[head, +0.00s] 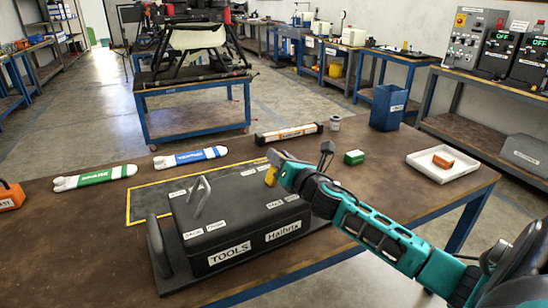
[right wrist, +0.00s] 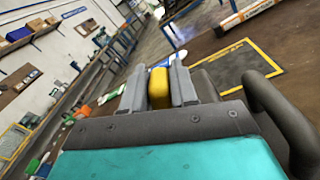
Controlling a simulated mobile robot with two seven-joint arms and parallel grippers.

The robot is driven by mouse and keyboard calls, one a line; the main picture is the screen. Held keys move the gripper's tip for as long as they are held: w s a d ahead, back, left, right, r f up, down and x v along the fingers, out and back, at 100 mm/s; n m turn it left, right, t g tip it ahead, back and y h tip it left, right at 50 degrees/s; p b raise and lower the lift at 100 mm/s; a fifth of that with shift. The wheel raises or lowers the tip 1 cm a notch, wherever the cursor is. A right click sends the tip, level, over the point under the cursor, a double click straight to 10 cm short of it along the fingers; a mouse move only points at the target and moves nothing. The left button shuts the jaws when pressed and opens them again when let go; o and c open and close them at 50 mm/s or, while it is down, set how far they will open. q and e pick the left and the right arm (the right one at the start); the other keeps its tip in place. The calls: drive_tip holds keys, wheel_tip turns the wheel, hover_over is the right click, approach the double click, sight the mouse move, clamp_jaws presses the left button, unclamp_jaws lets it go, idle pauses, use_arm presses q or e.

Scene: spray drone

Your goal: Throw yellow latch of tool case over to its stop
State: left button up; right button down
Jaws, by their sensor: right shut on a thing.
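The dark grey tool case (head: 240,225) lies closed on the brown table, with "TOOLS" and "Halbrix" labels on its front and a handle (head: 200,196) on its lid. The yellow latch (head: 271,176) shows at the case's far right part, standing up from the lid. My right gripper (head: 272,166) comes in from the right and is shut on the latch. In the right wrist view the yellow latch (right wrist: 159,86) sits between the two grey fingers. The fingers hide part of the latch and its base. My left gripper is not in view.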

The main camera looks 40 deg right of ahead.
drive_tip(key=shift+s+d+f+m, duration=0.1)
drive_tip(key=shift+d+f+m, duration=0.1)
drive_tip(key=shift+d+m, duration=0.25)
drive_tip(key=shift+d+f+m, duration=0.2)
drive_tip(key=shift+m, duration=0.45)
drive_tip(key=shift+d+f, duration=0.1)
drive_tip(key=shift+d, duration=0.05)
drive_tip(key=c, duration=1)
unclamp_jaws()
drive_tip(key=shift+d, duration=0.1)
drive_tip(key=shift+o, duration=0.2)
drive_tip(key=shift+s, duration=0.1)
drive_tip(key=shift+s+a, duration=0.25)
drive_tip(key=shift+s, duration=0.3)
drive_tip(key=s+a, duration=0.1)
drive_tip(key=s, duration=1)
drive_tip(key=shift+s+a, duration=0.3)
